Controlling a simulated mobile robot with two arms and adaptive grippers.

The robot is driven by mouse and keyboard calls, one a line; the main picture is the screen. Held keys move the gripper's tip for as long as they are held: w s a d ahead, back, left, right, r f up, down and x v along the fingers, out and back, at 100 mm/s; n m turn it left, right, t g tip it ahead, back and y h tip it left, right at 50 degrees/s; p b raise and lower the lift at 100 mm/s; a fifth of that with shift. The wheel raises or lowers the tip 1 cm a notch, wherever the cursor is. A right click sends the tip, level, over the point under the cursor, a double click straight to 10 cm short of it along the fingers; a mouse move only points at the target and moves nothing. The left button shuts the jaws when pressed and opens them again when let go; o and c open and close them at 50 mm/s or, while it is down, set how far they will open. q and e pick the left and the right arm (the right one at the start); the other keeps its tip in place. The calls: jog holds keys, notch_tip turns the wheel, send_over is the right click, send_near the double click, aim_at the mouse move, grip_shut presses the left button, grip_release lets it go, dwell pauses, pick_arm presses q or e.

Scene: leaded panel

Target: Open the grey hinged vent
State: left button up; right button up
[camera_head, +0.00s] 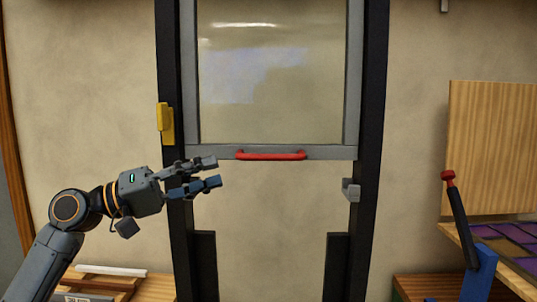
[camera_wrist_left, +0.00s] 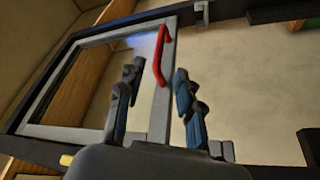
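The grey hinged vent (camera_head: 220,152) is a grey-framed glass pane set between two black uprights in the head view. A red bar handle (camera_head: 270,155) runs along its bottom rail. The vent looks flush with the uprights. In the left wrist view the vent frame (camera_wrist_left: 60,132) runs diagonally, and its red handle (camera_wrist_left: 158,62) shows beyond and between the fingers. My left gripper (camera_head: 214,172) is open and empty, left of the handle and slightly lower in the head view. Its fingers do not appear to touch the handle. My right gripper is not in view.
A yellow block (camera_head: 166,123) is on the left black upright and a grey catch (camera_head: 351,190) on the right one. At right are a bench with purple panes (camera_head: 500,236), a red-tipped lever (camera_head: 458,215) and a wooden board (camera_head: 490,150). A wooden surface (camera_head: 155,288) lies low left.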

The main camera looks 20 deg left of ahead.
aim_at(260, 160)
pick_arm(q)
jog(key=p+x, duration=0.5)
jog(key=x, duration=0.6)
jog(key=shift+d+r, duration=0.1)
jog(key=shift+d, duration=0.05)
jog(key=shift+w+d, duration=0.25)
jog(key=shift+d, duration=0.2)
grip_shut()
